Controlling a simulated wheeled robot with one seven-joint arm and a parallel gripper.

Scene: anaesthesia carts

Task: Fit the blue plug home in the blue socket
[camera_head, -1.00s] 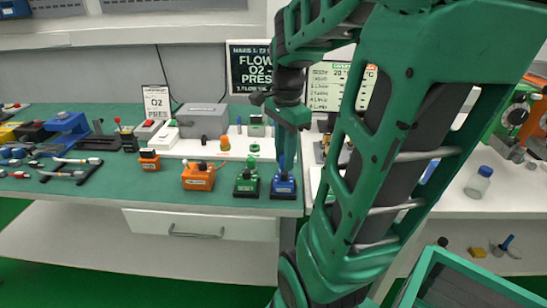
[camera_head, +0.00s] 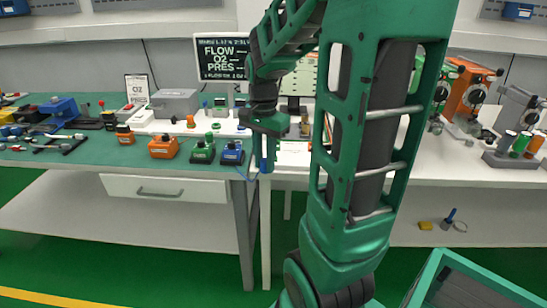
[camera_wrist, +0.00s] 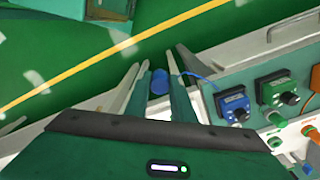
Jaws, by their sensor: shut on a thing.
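My gripper (camera_head: 266,148) is shut on the blue plug (camera_head: 267,163), which hangs upright below it. In the wrist view the plug (camera_wrist: 159,82) shows between the two fingers (camera_wrist: 158,85), with green floor behind it. The blue socket (camera_head: 232,154) is a blue block with a black top part, at the front edge of the green bench top. The plug is apart from it, to its right in the head view. In the wrist view the socket (camera_wrist: 233,106) lies right of the fingers, and a blue cable (camera_wrist: 203,76) runs between plug and socket block.
A green block (camera_head: 203,152) and an orange block (camera_head: 163,147) stand in a row left of the blue one. A grey box (camera_head: 176,102) is behind them. A white bench (camera_head: 410,178) with regulators is at the right. Open green floor lies in front.

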